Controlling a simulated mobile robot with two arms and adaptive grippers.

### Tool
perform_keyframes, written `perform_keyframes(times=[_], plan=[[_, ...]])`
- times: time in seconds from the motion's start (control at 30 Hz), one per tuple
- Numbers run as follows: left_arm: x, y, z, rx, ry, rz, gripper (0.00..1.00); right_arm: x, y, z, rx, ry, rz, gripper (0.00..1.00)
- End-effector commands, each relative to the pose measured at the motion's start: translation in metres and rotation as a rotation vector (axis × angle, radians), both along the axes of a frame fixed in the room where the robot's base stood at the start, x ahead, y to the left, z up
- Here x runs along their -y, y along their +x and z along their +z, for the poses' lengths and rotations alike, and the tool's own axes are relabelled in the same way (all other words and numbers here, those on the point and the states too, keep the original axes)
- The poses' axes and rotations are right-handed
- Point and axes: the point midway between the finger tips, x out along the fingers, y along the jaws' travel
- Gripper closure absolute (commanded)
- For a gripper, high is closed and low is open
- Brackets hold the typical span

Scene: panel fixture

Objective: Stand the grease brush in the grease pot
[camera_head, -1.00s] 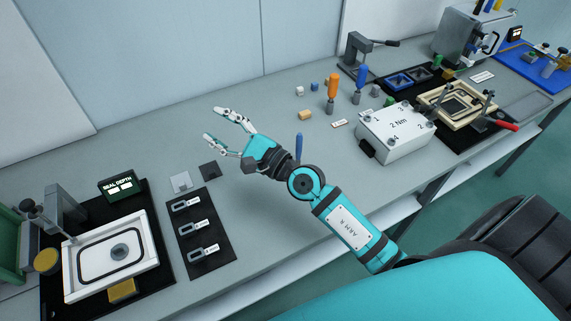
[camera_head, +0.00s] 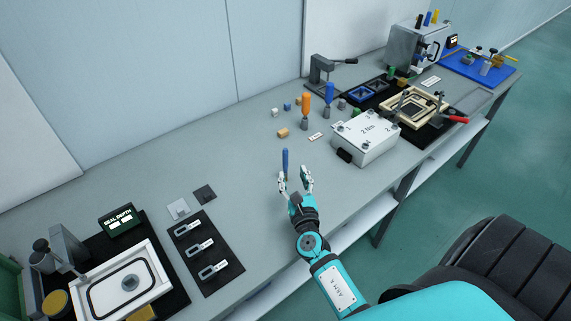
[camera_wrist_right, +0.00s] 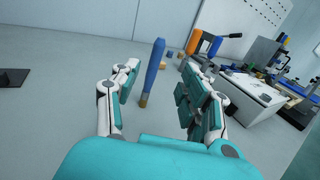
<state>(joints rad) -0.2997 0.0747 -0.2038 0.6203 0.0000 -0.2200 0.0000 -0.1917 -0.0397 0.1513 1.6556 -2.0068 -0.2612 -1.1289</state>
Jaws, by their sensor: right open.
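The blue stick that looks like the grease brush (camera_head: 285,160) stands upright on the grey bench. In the right wrist view the brush (camera_wrist_right: 153,70) has a blue handle and a brass-coloured lower end, and shows in the gap between my fingers. My right gripper (camera_head: 294,178) is open and empty, close to the brush on its near side. Its fingers also show in the right wrist view (camera_wrist_right: 160,75), apart from each other, with no clear contact on the brush. I cannot tell which thing is the grease pot. My left gripper is out of view.
Orange (camera_head: 305,104) and blue (camera_head: 329,95) handled tools stand behind the brush among small blocks. A white 2 Nm box (camera_head: 366,142) is to the right. A black mat with tagged parts (camera_head: 233,262) lies front left. Bench around the brush is clear.

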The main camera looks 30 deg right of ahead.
Motion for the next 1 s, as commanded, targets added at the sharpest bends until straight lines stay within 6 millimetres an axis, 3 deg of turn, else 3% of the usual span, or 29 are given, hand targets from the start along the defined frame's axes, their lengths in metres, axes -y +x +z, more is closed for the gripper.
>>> perform_keyframes(times=[0.13,0.43,0.7,1.0], plan=[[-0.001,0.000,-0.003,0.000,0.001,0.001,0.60,0.011,0.027,0.000,0.002,0.000,-0.001,0.55],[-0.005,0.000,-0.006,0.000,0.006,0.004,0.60,0.019,0.049,0.000,0.001,-0.002,0.000,0.55],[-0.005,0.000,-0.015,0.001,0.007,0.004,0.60,0.031,0.085,0.000,0.001,-0.001,0.001,0.55],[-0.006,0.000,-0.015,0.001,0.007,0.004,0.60,0.034,0.090,0.001,-0.001,-0.002,0.001,0.55]])
